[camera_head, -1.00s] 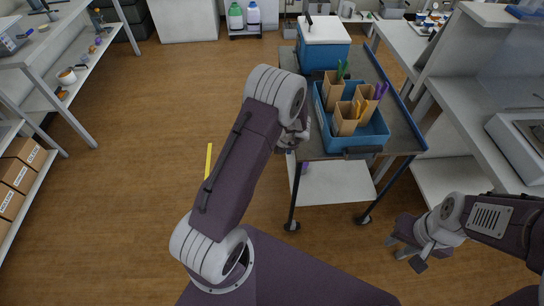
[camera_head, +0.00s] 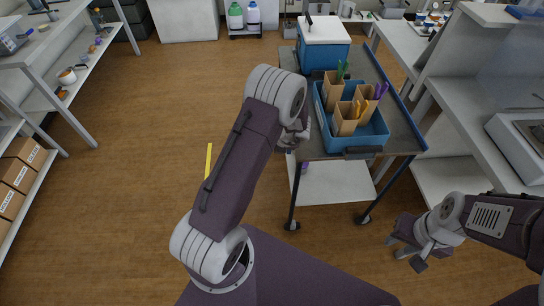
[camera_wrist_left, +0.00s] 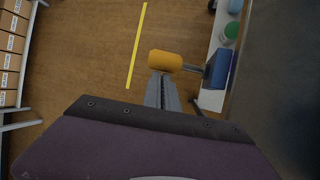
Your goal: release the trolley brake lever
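The trolley (camera_head: 399,140) stands ahead, right of the middle in the head view. Its brake lever (camera_wrist_left: 165,60) has a thick orange grip on a short grey rod, which joins a blue block (camera_wrist_left: 217,69) at the trolley's side in the left wrist view. My left gripper (camera_wrist_left: 161,78) has its fingers together, with the tips right at the near side of the orange grip. I cannot tell whether they touch it. In the head view my left forearm largely hides this gripper and the lever. My right gripper (camera_head: 404,254) is open and empty, low over the floor at the right.
The trolley carries a blue tray (camera_head: 374,143) with several cardboard holders, and a blue-and-white box (camera_head: 324,57). A yellow floor strip (camera_head: 209,160) lies left of my left arm. Shelves (camera_head: 40,85) stand at left, benches (camera_head: 455,140) at right. Floor between is clear.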

